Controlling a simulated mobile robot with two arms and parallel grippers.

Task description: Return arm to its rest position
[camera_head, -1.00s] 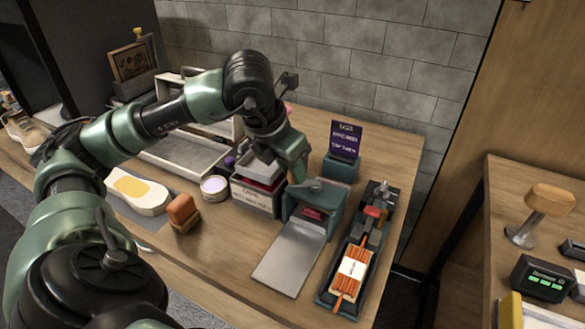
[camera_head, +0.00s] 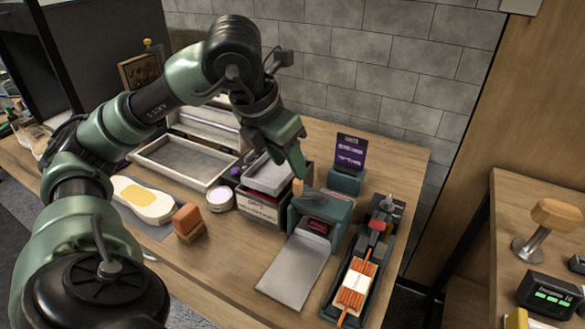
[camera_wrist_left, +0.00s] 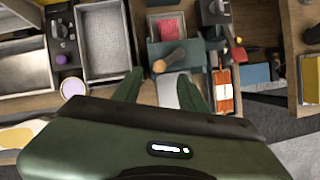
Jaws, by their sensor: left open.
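My left gripper (camera_head: 296,160) is open and empty, above the counter over the teal box (camera_head: 325,206). Its two green fingers also show spread apart in the wrist view (camera_wrist_left: 160,88). A small wooden handle (camera_head: 298,187) stands at the teal box, just below the fingertips; it also shows in the wrist view (camera_wrist_left: 169,60), beyond the fingers and apart from them. The left arm reaches in from the left, bent high over the counter. My right gripper is in neither view.
A grey sloping plate (camera_head: 294,270) lies before the teal box, with a dark tray (camera_head: 338,303) of orange sticks to its right. A purple sign (camera_head: 350,152) stands behind. At left are a white shoe (camera_head: 147,200), brown block (camera_head: 187,220) and round tin (camera_head: 220,198). A second table (camera_head: 510,200) is right.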

